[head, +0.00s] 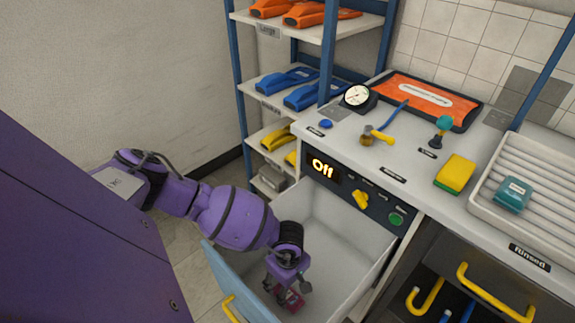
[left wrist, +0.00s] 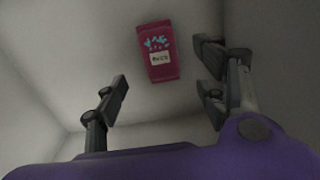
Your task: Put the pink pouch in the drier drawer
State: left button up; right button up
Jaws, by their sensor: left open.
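The pink pouch (left wrist: 156,52) lies on the floor of the open drier drawer, with a pale label and light blue marks on its face. In the head view the pouch (head: 291,299) is partly hidden behind my left gripper (head: 288,286). My left gripper reaches down inside the drawer (head: 345,220). In the left wrist view its fingers (left wrist: 165,90) are spread apart, with nothing between them, and the pouch is apart from them. The drier panel (head: 355,190) above the drawer reads "Off". My right gripper is not in view.
The drawer's blue front (head: 232,285) with a yellow handle is pulled out. The counter above holds a gauge (head: 357,96), a yellow sponge (head: 455,173) and a white rack (head: 540,215) with a teal item. A shelf unit (head: 330,50) stands behind.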

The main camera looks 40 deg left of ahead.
pick_arm(q)
notch_tip(320, 180, up, 5)
jog(key=shift+r, duration=0.1)
jog(key=shift+p, duration=0.3)
